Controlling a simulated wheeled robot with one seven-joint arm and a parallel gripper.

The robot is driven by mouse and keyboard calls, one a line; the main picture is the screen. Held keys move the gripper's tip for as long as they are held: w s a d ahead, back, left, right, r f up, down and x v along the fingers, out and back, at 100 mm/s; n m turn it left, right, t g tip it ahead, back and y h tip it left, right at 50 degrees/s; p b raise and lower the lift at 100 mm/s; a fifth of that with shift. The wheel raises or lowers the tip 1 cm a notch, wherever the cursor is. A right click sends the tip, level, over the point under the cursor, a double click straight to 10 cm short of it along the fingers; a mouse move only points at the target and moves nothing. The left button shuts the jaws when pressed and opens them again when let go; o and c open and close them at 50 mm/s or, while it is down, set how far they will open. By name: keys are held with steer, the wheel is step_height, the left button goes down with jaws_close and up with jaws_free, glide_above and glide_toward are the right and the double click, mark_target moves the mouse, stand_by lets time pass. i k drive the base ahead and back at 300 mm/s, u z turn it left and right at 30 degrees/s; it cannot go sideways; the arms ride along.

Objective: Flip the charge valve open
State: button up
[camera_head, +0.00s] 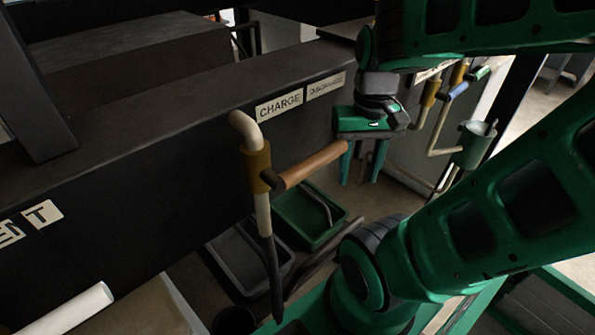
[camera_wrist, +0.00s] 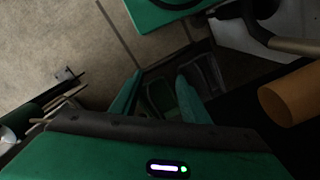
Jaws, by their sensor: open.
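The charge valve is a brass body (camera_head: 257,167) on a pale pipe under the CHARGE label (camera_head: 280,105) in the head view. Its orange-brown lever (camera_head: 312,166) sticks out sideways to the right, slightly upward in the picture. My gripper (camera_head: 360,181) points down just right of the lever's free end. Its fingers are apart with nothing between them. Whether the near finger touches the lever end cannot be told. In the wrist view my gripper (camera_wrist: 159,75) is empty, and an orange cylinder (camera_wrist: 293,92), apparently the lever, lies to the right, outside the fingers.
Other valves with blue (camera_head: 456,92) and green (camera_head: 481,73) handles stand at the right, near a grey-green cup (camera_head: 473,145). A green tray (camera_head: 296,229) and a dark grey tray (camera_head: 235,270) lie below the valve. A dark cabinet wall (camera_head: 150,170) runs behind the pipe.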

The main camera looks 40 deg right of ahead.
mark_target(286, 180)
steer(key=u, duration=0.05)
steer(key=k, duration=0.5)
steer(key=u, duration=0.5)
steer(key=k, duration=1.65)
steer(key=z, duration=0.4)
steer(key=i, duration=1)
